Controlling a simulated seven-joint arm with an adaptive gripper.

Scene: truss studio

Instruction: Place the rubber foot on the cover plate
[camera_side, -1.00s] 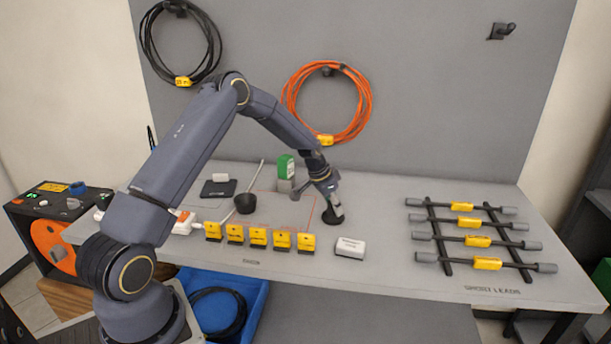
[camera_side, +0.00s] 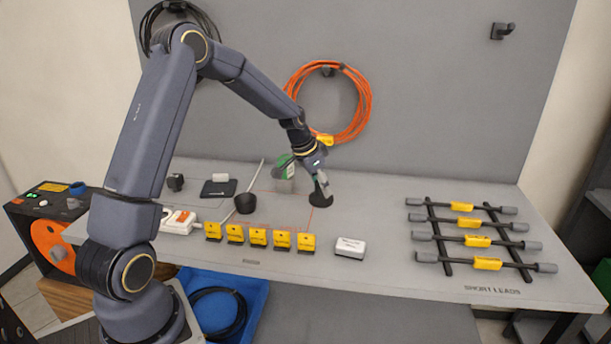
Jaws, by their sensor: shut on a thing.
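My gripper (camera_side: 321,181) is at the middle right of the table, pointing down, shut on a small black flared piece, which looks like the rubber foot (camera_side: 321,200). The foot is upright under the fingertips, low over the table; I cannot tell whether it touches the surface. A flat dark square plate (camera_side: 211,193), probably the cover plate, lies on the table to the left, apart from my gripper. A small white cylinder (camera_side: 221,177) is on or just behind it.
A black cup (camera_side: 245,204) and a green-and-grey block (camera_side: 284,175) stand left of my gripper. Several yellow tags (camera_side: 258,236) line the front, beside a white box (camera_side: 350,247). Short leads (camera_side: 465,223) lie on a rack at right. Table between box and rack is clear.

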